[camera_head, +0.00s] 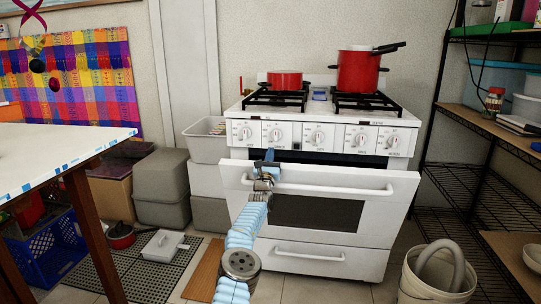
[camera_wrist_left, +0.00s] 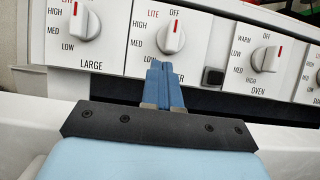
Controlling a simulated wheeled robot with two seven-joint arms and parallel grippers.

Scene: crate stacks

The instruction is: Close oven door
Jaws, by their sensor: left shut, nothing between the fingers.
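The white oven door (camera_head: 390,212) has a dark window and a long white handle (camera_head: 330,188). Its top stands out from the stove, tilted partly open, with a dark gap (camera_head: 345,158) below the control panel. My left gripper (camera_head: 269,155) is shut and empty at the door's upper left, near the handle's left end. In the left wrist view, the blue fingertips (camera_wrist_left: 165,72) are together in front of the knob panel (camera_wrist_left: 215,50), above the white door edge (camera_wrist_left: 290,140). I cannot tell whether the gripper touches the door. My right gripper is not in view.
Two red pots, one small (camera_head: 285,81) and one large (camera_head: 358,72), sit on the stove top. A black wire shelf (camera_head: 470,190) and a white bucket (camera_head: 410,285) stand right. Grey bins (camera_head: 162,185) and a white table (camera_head: 60,150) are at left.

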